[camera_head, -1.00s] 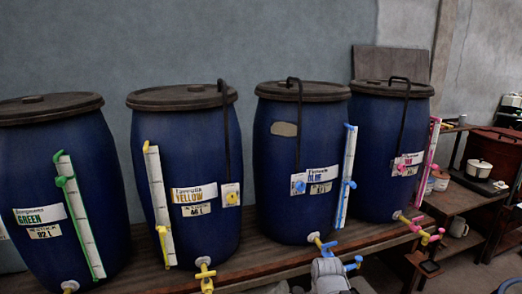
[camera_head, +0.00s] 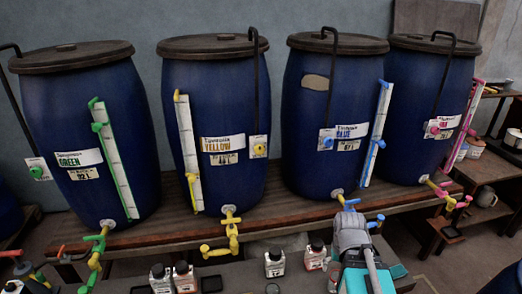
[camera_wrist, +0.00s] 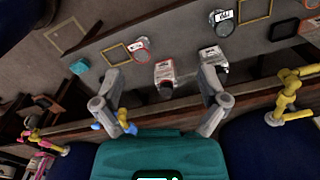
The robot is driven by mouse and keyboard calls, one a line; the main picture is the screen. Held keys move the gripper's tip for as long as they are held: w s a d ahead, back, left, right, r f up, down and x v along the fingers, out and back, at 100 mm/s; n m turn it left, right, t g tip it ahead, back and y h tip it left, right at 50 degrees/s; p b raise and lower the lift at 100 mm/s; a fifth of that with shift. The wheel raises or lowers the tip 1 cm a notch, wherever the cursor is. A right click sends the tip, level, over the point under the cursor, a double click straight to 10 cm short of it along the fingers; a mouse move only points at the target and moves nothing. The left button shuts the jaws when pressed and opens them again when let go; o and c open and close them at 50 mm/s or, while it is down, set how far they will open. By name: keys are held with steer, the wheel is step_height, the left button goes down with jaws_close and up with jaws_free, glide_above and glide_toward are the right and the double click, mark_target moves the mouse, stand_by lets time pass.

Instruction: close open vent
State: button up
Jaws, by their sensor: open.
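Four blue vats stand on a wooden bench in the head view: the green-labelled vat (camera_head: 85,130), yellow-labelled vat (camera_head: 215,110), blue-labelled vat (camera_head: 330,110) and pink-labelled vat (camera_head: 425,100). Each has a slanted level gauge with coloured fittings: the green top fitting (camera_head: 94,102), yellow top fitting (camera_head: 178,96), blue top fitting (camera_head: 384,84) and pink top fitting (camera_head: 478,81). I cannot tell which vent is open. My gripper (camera_wrist: 160,78) is open and empty in the wrist view, fingers spread. In the head view it is low, in front of the blue-labelled vat.
Coloured taps stick out below the vats, including the yellow tap (camera_head: 231,230) and green tap (camera_head: 95,250). Small labelled bottles, such as one bottle (camera_head: 275,262), stand on a lower surface in front. Dark pipes rise beside the lids. A side shelf (camera_head: 485,170) stands at right.

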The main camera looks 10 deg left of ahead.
stand_by(0.8)
steer(key=c, duration=0.5)
steer(key=shift+a, duration=0.15)
